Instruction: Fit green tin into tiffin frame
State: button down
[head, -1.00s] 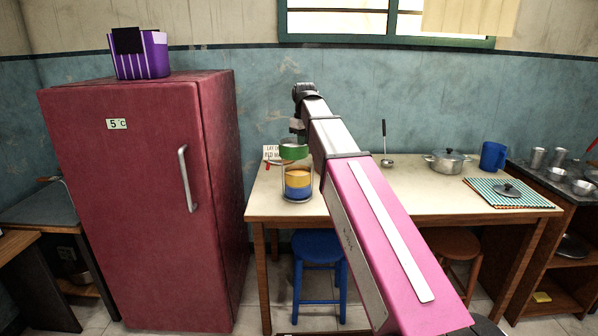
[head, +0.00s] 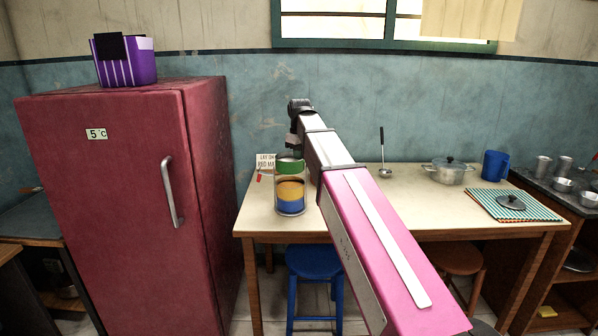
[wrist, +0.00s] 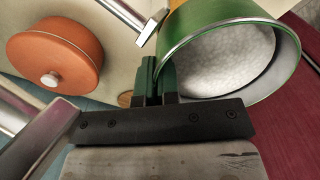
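The green tin (head: 288,168) is upright, directly above the yellow tin (head: 290,190) and the blue tin (head: 290,206), which are stacked in the tiffin frame (head: 304,198). In the head view no clear gap shows between green and yellow; whether they touch I cannot tell. In the wrist view the open green tin (wrist: 290,50) is at the right, with a pale, empty-looking inside. A metal bar of the frame (wrist: 125,12) shows beside it. My gripper (wrist: 157,75) is shut on the green tin's rim; in the head view my gripper (head: 291,148) is partly hidden.
An orange round lidded thing (wrist: 55,52) with a pale knob lies near in the wrist view. A note card (head: 265,162) stands behind the stack. The red fridge (head: 120,200) is left. A ladle (head: 384,165) and pot (head: 449,172) stand further right.

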jog(key=shift+f, duration=2.35)
jog(key=c, duration=1.4)
grip_release()
jog(key=shift+f, duration=0.15)
jog(key=shift+o, duration=0.2)
notch_tip(320, 180, up, 12)
jog(key=shift+r, duration=0.15)
